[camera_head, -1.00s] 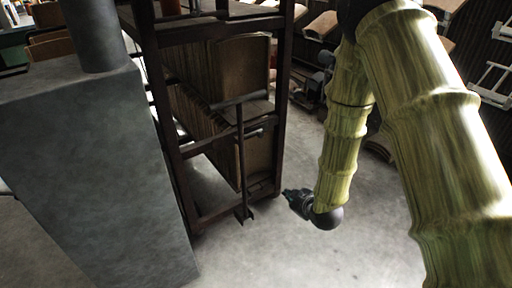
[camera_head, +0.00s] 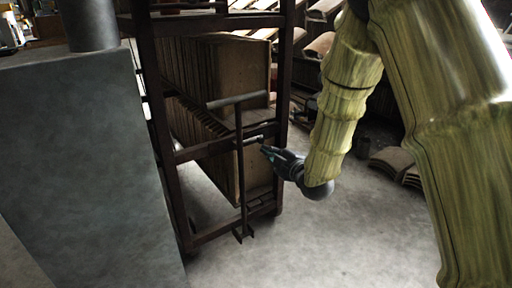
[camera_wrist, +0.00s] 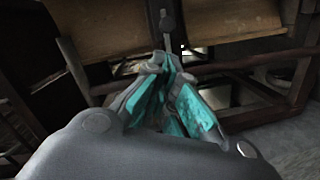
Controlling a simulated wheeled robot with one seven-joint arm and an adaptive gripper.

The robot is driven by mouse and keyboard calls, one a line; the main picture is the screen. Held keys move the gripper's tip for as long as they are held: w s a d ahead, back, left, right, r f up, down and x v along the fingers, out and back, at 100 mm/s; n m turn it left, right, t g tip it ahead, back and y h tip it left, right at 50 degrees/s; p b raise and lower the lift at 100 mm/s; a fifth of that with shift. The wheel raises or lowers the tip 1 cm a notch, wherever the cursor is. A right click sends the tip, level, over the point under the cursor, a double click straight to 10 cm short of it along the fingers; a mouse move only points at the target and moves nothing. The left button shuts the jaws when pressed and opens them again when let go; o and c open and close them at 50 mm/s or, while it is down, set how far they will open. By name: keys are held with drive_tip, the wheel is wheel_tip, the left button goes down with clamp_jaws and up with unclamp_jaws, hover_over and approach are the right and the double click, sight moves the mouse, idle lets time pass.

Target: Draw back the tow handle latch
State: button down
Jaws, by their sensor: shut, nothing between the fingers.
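The tow handle (camera_head: 240,165) is a dark T-shaped bar standing upright against the front of a dark rack cart (camera_head: 283,60). A small latch piece with a pale end (camera_head: 256,139) sits beside the bar at the cart's middle crossbar. My gripper (camera_head: 266,151) is shut and empty, just right of and slightly below that latch end; I cannot tell whether they touch. In the wrist view, the closed teal-padded fingers of my gripper (camera_wrist: 163,68) point at a dark upright bar with a rounded dark piece (camera_wrist: 167,22) just beyond the tips.
The cart holds rows of brown boards (camera_head: 243,60). A grey block with a cylinder on top (camera_head: 95,160) stands left of the cart. Curved tiles (camera_head: 392,160) lie at the right behind my arm. The concrete floor (camera_head: 300,245) in front is clear.

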drive_tip(key=shift+w+a, duration=0.1)
drive_tip(key=shift+w, duration=0.05)
drive_tip(key=b, duration=0.3)
approach(255, 140)
drive_tip(key=w+a+r, duration=0.2)
drive_tip(key=a, duration=0.1)
drive_tip(key=shift+w+a+f, duration=0.15)
drive_tip(key=shift+w+a, duration=0.55)
drive_tip(key=w+d, duration=0.1)
drive_tip(key=w+d+p, duration=0.1)
drive_tip(key=d, duration=0.1)
drive_tip(key=shift+w+d, duration=0.1)
drive_tip(key=shift+d, duration=0.15)
